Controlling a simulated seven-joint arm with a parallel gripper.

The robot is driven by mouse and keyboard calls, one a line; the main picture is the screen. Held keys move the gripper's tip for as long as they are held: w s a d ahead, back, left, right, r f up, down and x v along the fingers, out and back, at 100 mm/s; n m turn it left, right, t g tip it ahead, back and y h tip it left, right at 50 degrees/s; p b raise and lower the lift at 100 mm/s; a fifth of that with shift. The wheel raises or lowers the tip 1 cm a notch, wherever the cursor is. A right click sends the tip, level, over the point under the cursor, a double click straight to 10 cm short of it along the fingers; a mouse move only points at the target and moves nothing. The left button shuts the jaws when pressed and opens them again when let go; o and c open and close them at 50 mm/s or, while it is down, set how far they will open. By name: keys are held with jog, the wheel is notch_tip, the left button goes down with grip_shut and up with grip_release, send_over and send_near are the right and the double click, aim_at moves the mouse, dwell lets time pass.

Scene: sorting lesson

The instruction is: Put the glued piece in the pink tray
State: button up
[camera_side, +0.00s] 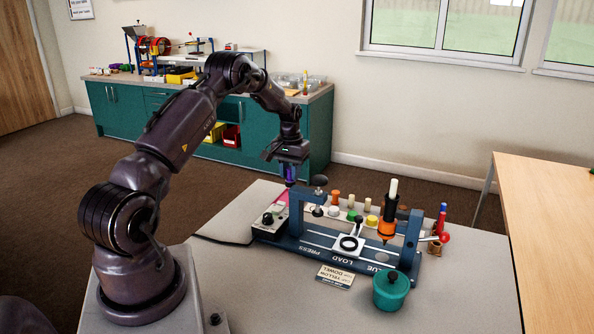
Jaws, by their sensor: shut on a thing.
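My gripper (290,178) points down at the back left of the table, above the pink tray (281,198). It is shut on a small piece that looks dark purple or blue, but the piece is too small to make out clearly. Only part of the pink tray shows; the press and its control box hide much of it. I cannot tell whether the held piece touches the tray. The blue glue press (330,262) stands in front, with an orange and black glue head (387,220) at its right and a ring-shaped holder (349,244) in its middle.
Several coloured pegs and caps (352,204) stand behind the press. A green pot (391,290) and a label card (335,277) are in front.

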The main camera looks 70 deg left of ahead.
jog(key=shift+f, duration=3.4)
jog(key=shift+f, duration=0.3)
jog(key=o, duration=1.2)
jog(key=shift+r, duration=3.5)
